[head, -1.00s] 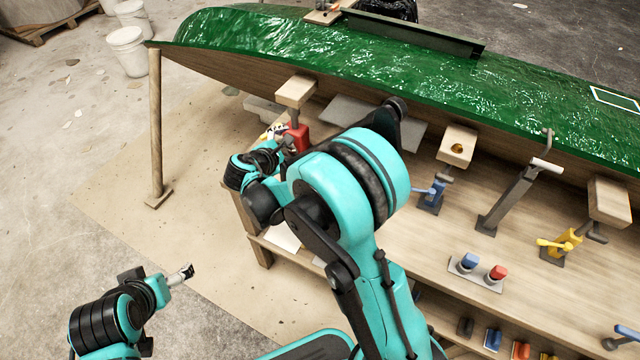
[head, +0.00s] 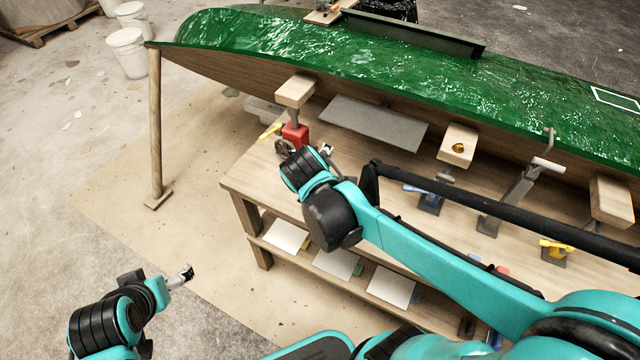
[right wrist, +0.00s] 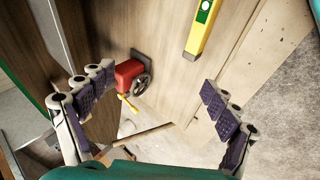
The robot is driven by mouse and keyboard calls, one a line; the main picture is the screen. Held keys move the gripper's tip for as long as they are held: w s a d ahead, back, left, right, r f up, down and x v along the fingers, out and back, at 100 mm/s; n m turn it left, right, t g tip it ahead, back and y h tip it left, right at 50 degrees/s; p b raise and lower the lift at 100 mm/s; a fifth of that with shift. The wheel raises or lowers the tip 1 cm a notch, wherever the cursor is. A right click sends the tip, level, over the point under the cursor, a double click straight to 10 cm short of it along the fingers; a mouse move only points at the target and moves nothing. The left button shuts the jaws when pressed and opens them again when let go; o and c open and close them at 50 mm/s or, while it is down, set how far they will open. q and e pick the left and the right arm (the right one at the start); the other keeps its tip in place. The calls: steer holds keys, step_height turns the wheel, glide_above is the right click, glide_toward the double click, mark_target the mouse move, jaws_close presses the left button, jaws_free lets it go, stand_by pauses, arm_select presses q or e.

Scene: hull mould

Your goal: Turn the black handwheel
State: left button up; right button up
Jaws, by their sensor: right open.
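The black handwheel (right wrist: 142,86) is on the side of a red jack (right wrist: 128,73) in the right wrist view. In the head view the dark wheel (head: 283,148) shows small beside the red jack (head: 295,134), at the left end of the bench, partly behind my right wrist. My right gripper (head: 326,151) is open and empty, just right of the jack. In the right wrist view its padded fingers stand wide apart on either side of the jack and wheel, not touching them. My left gripper (head: 184,274) hangs over the floor at lower left, away from the bench; its jaws are too small to judge.
The green hull (head: 330,50) overhangs the bench (head: 240,185). A wooden pad (head: 295,91) sits above the red jack, and a yellow lever (right wrist: 128,103) is by the wheel. A grey plate (head: 375,123) lies behind. A yellow level (right wrist: 203,30) shows in the wrist view.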

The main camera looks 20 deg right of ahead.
steer(key=shift+s+a+m+y, duration=0.2)
steer(key=shift+s+m, duration=0.25)
steer(key=shift+s, duration=0.35)
steer(key=shift+s+a+m+y, duration=0.1)
steer(key=shift+s+m+y, duration=0.3)
steer(key=shift+s, duration=0.35)
steer(key=s+a+m+y, duration=0.2)
steer(key=s+m, duration=0.4)
steer(key=s, duration=0.3)
steer(key=shift+a+f+t+y, duration=0.3)
steer(key=shift+a+f+y, duration=0.1)
steer(key=shift+a, duration=0.2)
stand_by(0.4)
